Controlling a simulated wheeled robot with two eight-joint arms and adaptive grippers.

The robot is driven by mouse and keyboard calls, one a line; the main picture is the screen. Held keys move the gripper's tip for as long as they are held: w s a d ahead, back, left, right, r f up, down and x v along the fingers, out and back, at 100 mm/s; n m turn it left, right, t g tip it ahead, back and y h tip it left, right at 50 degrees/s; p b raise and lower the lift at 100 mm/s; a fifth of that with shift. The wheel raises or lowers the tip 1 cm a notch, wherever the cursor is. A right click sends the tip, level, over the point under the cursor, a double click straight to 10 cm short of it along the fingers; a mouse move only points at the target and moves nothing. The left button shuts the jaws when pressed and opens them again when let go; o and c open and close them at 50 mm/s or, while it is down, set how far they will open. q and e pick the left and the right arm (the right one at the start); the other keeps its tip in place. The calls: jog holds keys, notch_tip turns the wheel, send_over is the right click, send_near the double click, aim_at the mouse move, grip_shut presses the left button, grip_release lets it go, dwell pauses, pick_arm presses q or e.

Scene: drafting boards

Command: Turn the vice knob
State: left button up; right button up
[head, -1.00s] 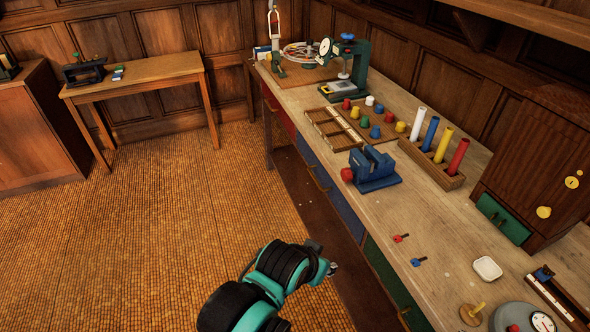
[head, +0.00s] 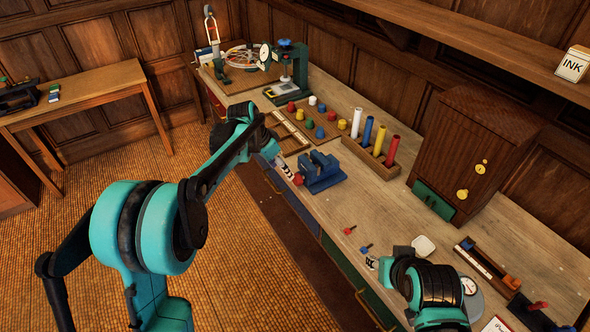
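The blue vice (head: 322,174) sits near the front edge of the long workbench. Its round red knob (head: 298,179) faces the front left. My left arm reaches in from the left, and its gripper (head: 287,172) is right at the knob, with the tips beside or touching it. I cannot tell whether the fingers are closed around the knob. My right gripper (head: 372,263) hangs at the bench's front edge, below the small red and blue keys, away from the vice. Its fingers are too small to read.
A tray of coloured knobs (head: 307,122) and a rack of coloured tubes (head: 365,157) stand behind the vice. A wooden cabinet (head: 462,150) stands to the right. A red key (head: 349,230) and a blue key (head: 366,248) lie near the front edge. Bench between vice and cabinet is mostly clear.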

aim_at(295, 185)
pick_arm(q)
jog(key=shift+m+g+h, duration=0.3)
jog(key=shift+m+g, duration=0.1)
jog(key=shift+m, duration=0.4)
jog(key=w+d+f, duration=0.1)
jog(key=f, duration=0.2)
jog(key=w+d+f, duration=0.2)
jog(key=f, duration=0.1)
jog(key=w+d+f, duration=0.1)
jog(key=w+f, duration=0.1)
jog(key=f, duration=0.2)
jog(key=shift+w+d+f, duration=0.1)
jog(key=shift+w+d, duration=0.1)
jog(key=shift+d, duration=0.05)
pick_arm(e)
jog(key=shift+r, duration=0.1)
pick_arm(q)
jog(key=c, duration=1.2)
